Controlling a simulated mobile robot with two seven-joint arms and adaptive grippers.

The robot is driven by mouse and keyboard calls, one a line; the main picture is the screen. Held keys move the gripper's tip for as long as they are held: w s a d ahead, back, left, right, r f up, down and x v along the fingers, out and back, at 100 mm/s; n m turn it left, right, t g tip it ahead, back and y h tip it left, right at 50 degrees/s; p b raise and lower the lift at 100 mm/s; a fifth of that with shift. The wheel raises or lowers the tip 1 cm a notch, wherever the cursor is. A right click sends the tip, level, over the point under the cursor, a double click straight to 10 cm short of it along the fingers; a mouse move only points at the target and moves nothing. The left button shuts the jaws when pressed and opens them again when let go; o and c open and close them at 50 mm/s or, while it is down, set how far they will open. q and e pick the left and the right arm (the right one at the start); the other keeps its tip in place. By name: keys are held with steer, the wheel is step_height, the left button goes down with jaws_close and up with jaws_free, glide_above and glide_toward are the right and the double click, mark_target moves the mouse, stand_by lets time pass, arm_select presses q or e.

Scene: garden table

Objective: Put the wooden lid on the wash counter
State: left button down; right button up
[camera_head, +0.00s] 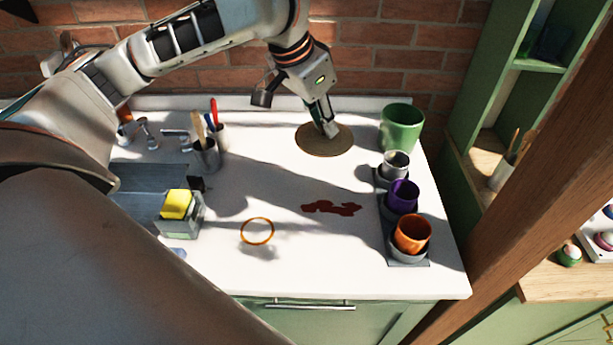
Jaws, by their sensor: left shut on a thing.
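The wooden lid (311,143) is a flat round tan disc at the back of the white wash counter (290,185), left of the green pot. My left gripper (331,132) comes down from above and is shut on the lid near its middle. The fingertips hide part of the lid's top. I cannot tell whether the lid touches the counter or hangs just above it. My right gripper is not in view.
A green pot (402,128) and a rack of cups, including a purple cup (403,197) and an orange cup (412,234), line the right side. Mid-counter is mostly clear.

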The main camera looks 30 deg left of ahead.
arm_select(q)
steer(key=shift+w+a+r+m, duration=0.1)
steer(key=shift+w+r+m, duration=0.05)
steer(key=shift+r, duration=0.35)
steer(key=shift+w+r+m, duration=0.1)
steer(key=shift+r+m, duration=0.05)
steer(key=shift+r, duration=0.3)
steer(key=shift+h, duration=0.3)
step_height(320, 180, down, 20)
steer(key=shift+r, duration=0.15)
steer(key=c, duration=1.9)
jaws_free()
steer(key=shift+v, duration=6.05)
